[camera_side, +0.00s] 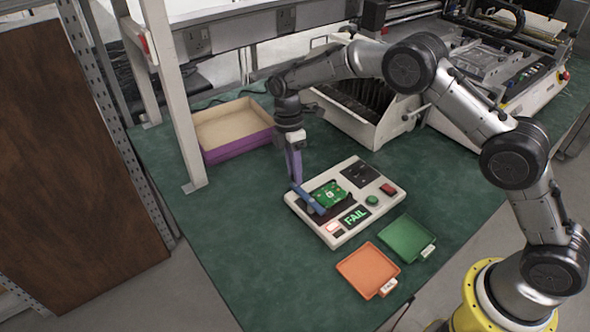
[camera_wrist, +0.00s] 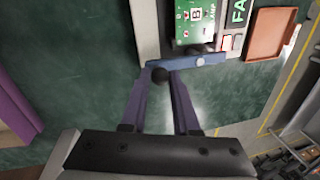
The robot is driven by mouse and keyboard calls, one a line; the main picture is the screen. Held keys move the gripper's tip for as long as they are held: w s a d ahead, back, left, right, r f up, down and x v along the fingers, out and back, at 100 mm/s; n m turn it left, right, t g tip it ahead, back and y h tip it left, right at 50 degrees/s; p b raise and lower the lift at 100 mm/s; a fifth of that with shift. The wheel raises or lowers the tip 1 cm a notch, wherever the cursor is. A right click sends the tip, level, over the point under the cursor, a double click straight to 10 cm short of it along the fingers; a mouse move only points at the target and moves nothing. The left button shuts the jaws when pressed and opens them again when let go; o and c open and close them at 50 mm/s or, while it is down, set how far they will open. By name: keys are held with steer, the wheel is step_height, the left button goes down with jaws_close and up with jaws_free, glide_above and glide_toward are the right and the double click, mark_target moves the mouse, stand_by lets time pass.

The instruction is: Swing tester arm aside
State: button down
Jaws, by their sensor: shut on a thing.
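The tester (camera_side: 346,238) is a white box on the green table, with a lit "FAIL" display (camera_side: 355,216) and green and red buttons. A green circuit board (camera_side: 330,194) lies on it; it also shows at the top of the wrist view (camera_wrist: 196,22). The blue tester arm (camera_side: 307,199) lies along the tester's left side, and in the wrist view (camera_wrist: 200,61) it runs just below the board. My gripper (camera_side: 294,180) has purple fingers pointing down at the arm's end. In the wrist view my gripper (camera_wrist: 161,74) is shut on the dark round knob there.
An orange tray (camera_side: 368,270) labelled "FAIL" and a green tray (camera_side: 406,238) with a label sit in front of the tester. A purple-sided bin (camera_side: 236,144) stands behind on the left. A white rack (camera_side: 363,110) stands behind. The table left of the tester is clear.

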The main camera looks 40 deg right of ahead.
steer(key=shift+w+a+r, duration=0.1)
steer(key=c, duration=0.7)
jaws_free()
steer(key=shift+o, duration=0.2)
step_height(320, 180, up, 13)
steer(key=w, duration=0.2)
steer(key=shift+w+d+r, duration=0.2)
steer(key=shift+d, duration=0.1)
